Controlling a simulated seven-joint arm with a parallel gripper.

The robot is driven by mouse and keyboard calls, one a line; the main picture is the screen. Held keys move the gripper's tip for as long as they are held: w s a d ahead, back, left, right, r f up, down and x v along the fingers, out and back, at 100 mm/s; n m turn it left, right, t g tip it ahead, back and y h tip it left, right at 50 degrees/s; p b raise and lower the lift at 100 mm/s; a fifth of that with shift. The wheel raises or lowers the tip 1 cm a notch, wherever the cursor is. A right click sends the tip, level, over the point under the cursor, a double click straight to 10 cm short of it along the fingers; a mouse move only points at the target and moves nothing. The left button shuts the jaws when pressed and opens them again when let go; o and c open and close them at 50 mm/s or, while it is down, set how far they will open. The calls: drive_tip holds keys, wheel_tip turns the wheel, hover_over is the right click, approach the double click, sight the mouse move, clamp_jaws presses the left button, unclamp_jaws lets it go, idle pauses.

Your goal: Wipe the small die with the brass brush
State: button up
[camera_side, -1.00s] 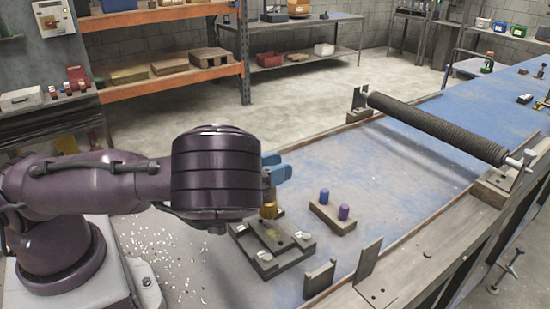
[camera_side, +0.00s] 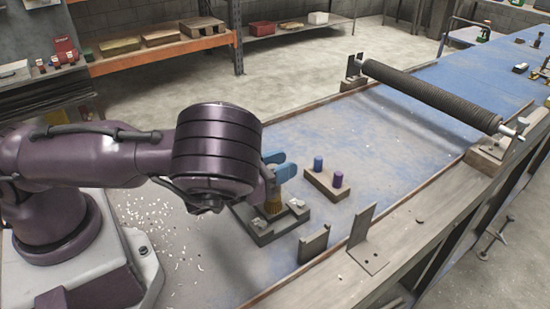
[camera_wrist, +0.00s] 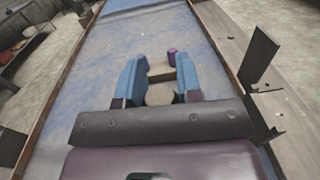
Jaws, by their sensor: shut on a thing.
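My gripper (camera_side: 275,166) has blue fingers and is shut on the brass brush. The brush's brass-coloured bristles (camera_side: 272,207) point down below the fingers. In the wrist view its tan-grey top (camera_wrist: 160,94) shows between the fingers (camera_wrist: 160,84). Below the bristles lies a dark grey block (camera_side: 263,236) with pale pieces on it, which looks like the small die. The bristles stand over its middle and appear at or very near its surface; contact is not clear. My wrist and the brush hide part of the block.
A wooden block (camera_side: 325,187) with a blue peg (camera_side: 318,164) and a purple peg (camera_side: 338,179) stands to the right. Metal brackets (camera_side: 361,227) rise at the front edge. A dark ribbed roller (camera_side: 430,93) spans the bench farther back. The blue benchtop between is clear.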

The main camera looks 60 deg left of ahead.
drive_tip(key=a+r, duration=0.3)
drive_tip(key=r, duration=0.5)
drive_tip(key=shift+a, duration=0.4)
idle(0.7)
